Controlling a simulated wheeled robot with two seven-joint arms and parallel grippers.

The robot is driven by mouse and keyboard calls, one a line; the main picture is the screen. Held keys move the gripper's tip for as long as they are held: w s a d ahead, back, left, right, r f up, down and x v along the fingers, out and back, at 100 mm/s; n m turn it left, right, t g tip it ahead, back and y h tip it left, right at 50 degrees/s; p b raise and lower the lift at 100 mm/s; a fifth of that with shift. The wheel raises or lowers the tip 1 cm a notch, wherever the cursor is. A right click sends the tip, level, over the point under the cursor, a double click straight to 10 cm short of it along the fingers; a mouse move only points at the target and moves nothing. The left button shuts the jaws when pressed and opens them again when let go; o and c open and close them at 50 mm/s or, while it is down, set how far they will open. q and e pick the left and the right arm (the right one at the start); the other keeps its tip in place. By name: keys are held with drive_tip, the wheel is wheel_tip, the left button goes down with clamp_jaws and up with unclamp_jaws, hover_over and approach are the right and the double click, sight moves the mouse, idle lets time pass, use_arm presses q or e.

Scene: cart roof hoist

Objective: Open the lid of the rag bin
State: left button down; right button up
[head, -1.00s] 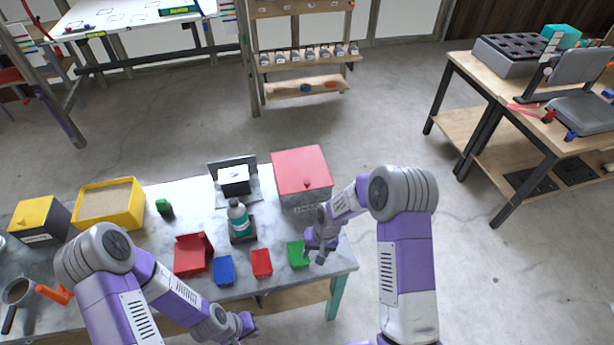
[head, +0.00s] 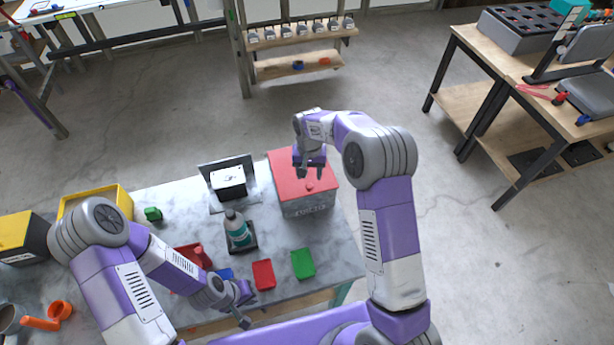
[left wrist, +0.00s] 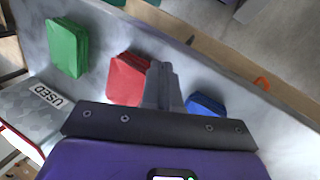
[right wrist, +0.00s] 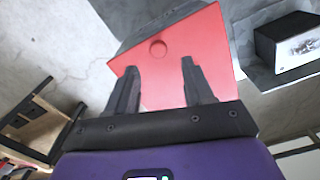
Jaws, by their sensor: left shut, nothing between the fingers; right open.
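The grey bin (head: 307,206) with a red lid (head: 287,166) stands at the right back of the marble table. Its lid lies shut and has a small red knob (head: 309,186) near the front edge. In the left wrist view, the bin's front (left wrist: 40,104) reads "USED". My right gripper (head: 309,174) is open above the lid, just behind the knob in the head view. In the right wrist view, the knob (right wrist: 158,49) shows beyond and between the fingertips, apart from them. My left gripper (head: 245,312) is shut and empty near the table's front edge.
Red (head: 263,274), green (head: 303,263) and blue (head: 224,273) cloth stacks lie along the front. A bottle (head: 238,231) stands on a dark tray left of the bin. A black box with a yellow lid (head: 17,226) is far left.

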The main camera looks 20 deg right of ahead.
sight(309, 186)
drive_tip(key=f, duration=0.6)
drive_tip(key=shift+s, duration=0.3)
drive_tip(key=shift+c, duration=0.3)
clamp_jaws()
